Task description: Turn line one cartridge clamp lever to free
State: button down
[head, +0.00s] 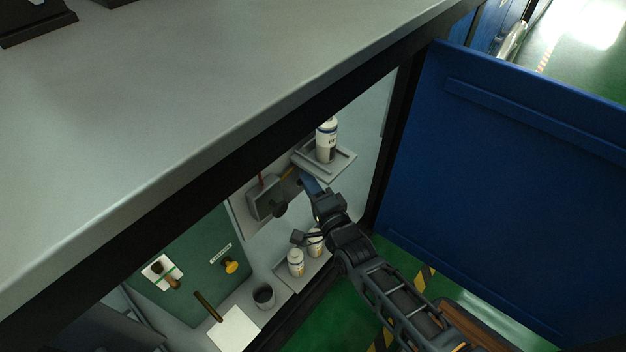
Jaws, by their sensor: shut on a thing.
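My gripper (308,183) reaches into the open cabinet at the middle of the head view, just below a small grey shelf. It is shut on what seems to be the clamp lever, of which little can be made out behind the fingers. A grey box-like unit (264,198) with a reddish upright piece on top is just left of my gripper. A dark round knob (280,209) is at its right side. A small orange-yellow piece (288,173) shows beside the fingertips. No marking for line one is readable.
A white bottle (326,142) stands on the small shelf (345,166) above my gripper. More white bottles (296,262) and a dark cup (264,296) stand below. A green panel (195,250) is at left. The blue door (500,190) stands open at right; the grey worktop (180,120) overhangs.

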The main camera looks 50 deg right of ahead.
jog(key=shift+d, duration=0.15)
jog(key=c, duration=1.1)
grip_release()
jog(key=shift+s, duration=0.1)
jog(key=shift+p+v, duration=0.8)
jog(key=shift+v, duration=3.1)
